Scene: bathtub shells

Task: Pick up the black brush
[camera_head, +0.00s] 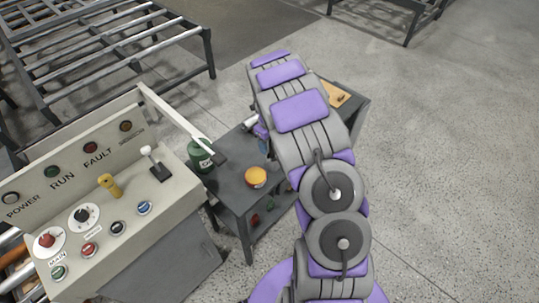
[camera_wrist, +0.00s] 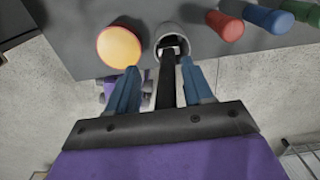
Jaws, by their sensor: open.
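In the wrist view my gripper (camera_wrist: 160,67) is open, with its two blue fingers apart. A long black handle, which looks like the black brush (camera_wrist: 168,78), lies between the fingers with gaps visible on both sides. Its far end reaches into the mouth of a grey cup (camera_wrist: 186,31) at the table edge. The bristles cannot be made out. In the head view my arm covers much of the table, and the brush cannot be made out there.
A yellow-topped red tub (camera_wrist: 118,47) stands left of the cup. Red (camera_wrist: 226,26), blue (camera_wrist: 268,18) and green handles are to the right. In the head view, a green container (camera_head: 200,158) stands on the dark table (camera_head: 232,188), beside a control panel (camera_head: 120,215).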

